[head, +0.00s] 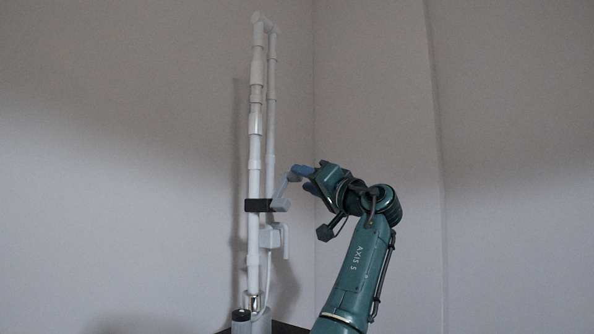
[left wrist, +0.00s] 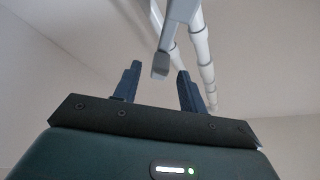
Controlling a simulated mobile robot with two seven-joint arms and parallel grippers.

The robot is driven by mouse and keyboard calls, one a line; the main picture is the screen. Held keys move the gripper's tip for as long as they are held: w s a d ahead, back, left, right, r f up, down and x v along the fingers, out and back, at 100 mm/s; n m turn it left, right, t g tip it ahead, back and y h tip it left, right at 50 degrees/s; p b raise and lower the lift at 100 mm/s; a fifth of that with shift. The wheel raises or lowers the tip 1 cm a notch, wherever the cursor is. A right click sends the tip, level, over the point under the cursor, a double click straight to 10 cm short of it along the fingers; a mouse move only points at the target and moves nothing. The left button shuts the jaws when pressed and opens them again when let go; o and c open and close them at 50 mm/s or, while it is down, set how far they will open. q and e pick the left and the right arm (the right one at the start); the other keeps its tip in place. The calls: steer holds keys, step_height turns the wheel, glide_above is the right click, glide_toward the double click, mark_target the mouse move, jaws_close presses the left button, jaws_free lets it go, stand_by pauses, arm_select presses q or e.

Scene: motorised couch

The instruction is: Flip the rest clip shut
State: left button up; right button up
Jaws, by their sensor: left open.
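The rest clip is a grey piece (head: 281,202) on a black band (head: 258,205) around the white pole. Its grey arm stands up and out to the right, away from the pole, so the clip looks open. My left gripper (head: 301,171) is at the free end of that arm, with its blue fingers pointing left. In the left wrist view the gripper (left wrist: 158,72) is open, and the blocky end of the grey arm (left wrist: 161,66) shows between the fingertips. I cannot tell whether a finger touches it. My right gripper is in neither view.
The tall white pole (head: 256,150) has a second thinner tube (head: 271,110) behind it. A pale hooked fitting (head: 272,238) sits below the clip. A grey base (head: 250,322) stands at the bottom. Bare walls meet in a corner behind; the space to the right looks free.

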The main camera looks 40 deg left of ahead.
arm_select(q)
steer(key=shift+p+x, duration=0.4)
steer(key=shift+x, duration=1.45)
steer(key=shift+c, duration=0.4)
jaws_close()
